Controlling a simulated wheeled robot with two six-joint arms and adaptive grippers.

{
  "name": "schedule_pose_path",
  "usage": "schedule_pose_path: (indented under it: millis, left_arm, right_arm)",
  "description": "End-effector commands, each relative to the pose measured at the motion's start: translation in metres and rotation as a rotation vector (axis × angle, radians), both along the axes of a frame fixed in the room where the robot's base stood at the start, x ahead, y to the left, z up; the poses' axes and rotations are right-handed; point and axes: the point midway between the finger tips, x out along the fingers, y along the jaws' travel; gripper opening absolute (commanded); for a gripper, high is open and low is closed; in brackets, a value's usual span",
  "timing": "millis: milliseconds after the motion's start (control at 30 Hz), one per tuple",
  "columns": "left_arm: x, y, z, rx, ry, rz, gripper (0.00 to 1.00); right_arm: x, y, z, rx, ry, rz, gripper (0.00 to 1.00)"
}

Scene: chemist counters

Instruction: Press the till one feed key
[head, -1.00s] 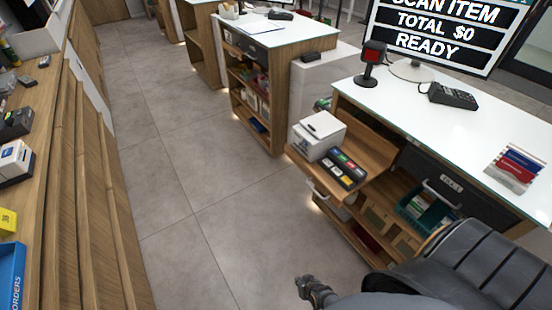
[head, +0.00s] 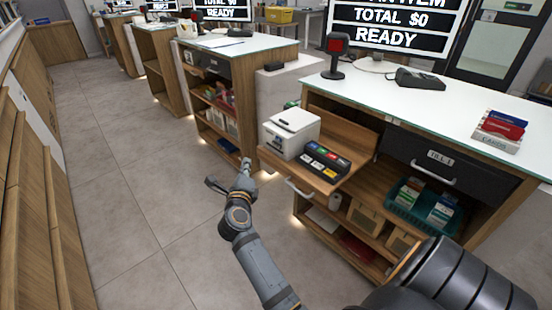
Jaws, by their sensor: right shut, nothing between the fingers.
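Till one's counter has a dark drawer (head: 440,158) with a white label that seems to read TILL 1. A white box like a receipt printer (head: 290,132) stands on a pulled-out wooden shelf (head: 343,178) at its left end. Beside it lies a dark key block (head: 325,160) with several coloured keys. Which key is the feed key is too small to tell. My right gripper (head: 246,164) is shut and empty, over the aisle floor left of the shelf, and appears apart from the printer and keys. My left gripper is not in view.
A scanner (head: 335,56), a card terminal (head: 420,79) and stacked boxes (head: 500,130) stand on the white counter top. A teal basket (head: 425,207) sits on the shelf below the drawer. The aisle floor (head: 110,180) is clear.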

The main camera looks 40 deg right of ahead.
Motion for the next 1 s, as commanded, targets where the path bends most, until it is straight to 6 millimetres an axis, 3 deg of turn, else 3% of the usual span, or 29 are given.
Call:
schedule_pose_path:
  millis: [33, 167, 567, 1000]
  left_arm:
    - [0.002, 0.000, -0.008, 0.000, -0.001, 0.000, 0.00]
    - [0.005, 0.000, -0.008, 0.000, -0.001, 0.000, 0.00]
    - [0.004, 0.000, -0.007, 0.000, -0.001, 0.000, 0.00]
    - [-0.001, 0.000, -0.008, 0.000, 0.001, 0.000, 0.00]
  right_arm:
    - [-0.002, -0.002, 0.002, 0.058, -0.035, -0.012, 0.00]
    - [-0.004, -0.003, 0.012, 0.144, -0.078, -0.025, 0.00]
    - [-0.003, -0.005, 0.016, 0.154, -0.083, -0.025, 0.00]
    - [0.001, -0.064, 0.015, 0.145, -0.080, -0.025, 0.00]
